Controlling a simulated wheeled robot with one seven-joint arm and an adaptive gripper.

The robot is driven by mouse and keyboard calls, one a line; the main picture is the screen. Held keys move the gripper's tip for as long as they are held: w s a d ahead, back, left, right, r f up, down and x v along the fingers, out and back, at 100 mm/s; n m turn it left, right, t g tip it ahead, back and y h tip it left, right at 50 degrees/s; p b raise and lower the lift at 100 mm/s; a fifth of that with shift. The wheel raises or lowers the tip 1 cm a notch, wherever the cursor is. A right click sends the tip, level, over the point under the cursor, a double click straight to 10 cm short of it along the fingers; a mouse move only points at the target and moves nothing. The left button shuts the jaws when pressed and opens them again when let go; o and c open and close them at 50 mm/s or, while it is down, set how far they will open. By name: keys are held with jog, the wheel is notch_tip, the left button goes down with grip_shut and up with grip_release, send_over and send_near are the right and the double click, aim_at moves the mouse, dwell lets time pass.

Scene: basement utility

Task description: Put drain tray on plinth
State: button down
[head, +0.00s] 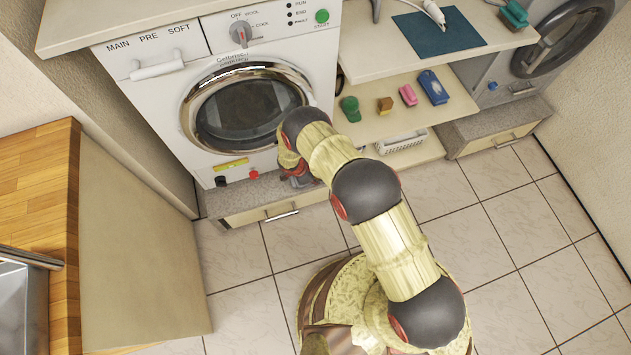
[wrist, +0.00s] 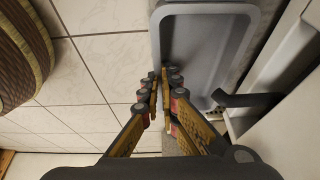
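The drain tray (wrist: 212,9) is a grey, shallow rectangular tray with raised rims, seen in the wrist view beside the washing machine front. My gripper (wrist: 161,76) is at the tray's left rim, its fingertips close together with a narrow gap. One finger is on the outer side and the other overlaps the tray. Whether they grip the rim is unclear. In the head view my gripper (head: 298,178) is low in front of the washing machine, and my arm hides the tray. The plinth (head: 240,196) is the grey speckled base under the washing machine, with a drawer front.
The washing machine (head: 160,100) stands directly behind my gripper; a black part (wrist: 245,100) juts out near the tray. A shelf (head: 428,151) with small items and a white basket (head: 402,142) is to the right. A wooden-topped cabinet (head: 140,250) is at left. The tiled floor (head: 510,240) is clear.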

jog(key=shift+f, duration=0.1)
jog(key=c, duration=2)
grip_release()
jog(key=shift+c, duration=0.2)
jog(key=p+v, duration=0.4)
jog(key=v, duration=0.8)
